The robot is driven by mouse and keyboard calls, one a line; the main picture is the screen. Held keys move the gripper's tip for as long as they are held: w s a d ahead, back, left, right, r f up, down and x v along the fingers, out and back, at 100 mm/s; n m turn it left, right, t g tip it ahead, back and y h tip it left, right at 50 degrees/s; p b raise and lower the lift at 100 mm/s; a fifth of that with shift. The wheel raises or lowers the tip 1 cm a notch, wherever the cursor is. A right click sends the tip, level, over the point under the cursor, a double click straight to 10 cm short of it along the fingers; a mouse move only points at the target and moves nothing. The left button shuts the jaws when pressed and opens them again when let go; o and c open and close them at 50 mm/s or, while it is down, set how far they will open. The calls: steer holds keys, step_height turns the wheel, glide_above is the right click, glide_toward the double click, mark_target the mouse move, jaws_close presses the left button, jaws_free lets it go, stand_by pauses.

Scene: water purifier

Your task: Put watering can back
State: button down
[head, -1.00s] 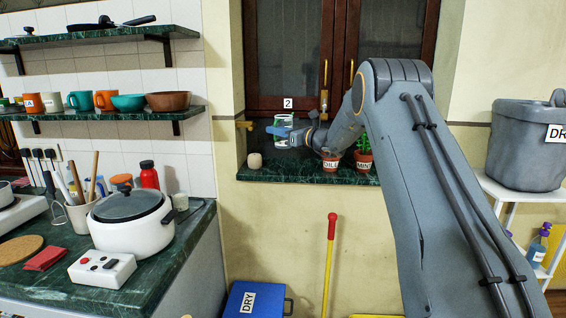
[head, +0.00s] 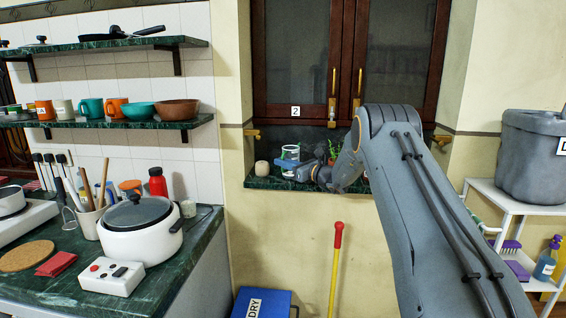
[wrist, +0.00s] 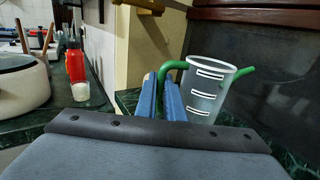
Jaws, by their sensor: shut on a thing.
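The watering can is a clear cup with white marks and a green handle and spout (wrist: 208,92). My gripper (wrist: 161,95) has its blue fingers shut on the green handle in the wrist view. In the head view, the watering can (head: 290,154) is upright over the left part of the green marble window sill (head: 262,184), and my gripper (head: 292,165) is beside it. The can's base is partly hidden, so I cannot tell whether it touches the sill.
A small cream pot (head: 261,169) sits just left of the can on the sill. Potted plants (head: 333,152) to the right are mostly hidden by my arm. Dark cabinet doors (head: 300,60) stand behind. A white cooker (head: 138,222) is on the left counter.

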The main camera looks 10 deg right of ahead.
steer(key=shift+f, duration=0.1)
steer(key=c, duration=1.9)
jaws_free()
steer(key=shift+o, duration=0.2)
steer(key=shift+r, duration=0.2)
steer(key=b+v, duration=0.2)
steer(key=v, duration=1)
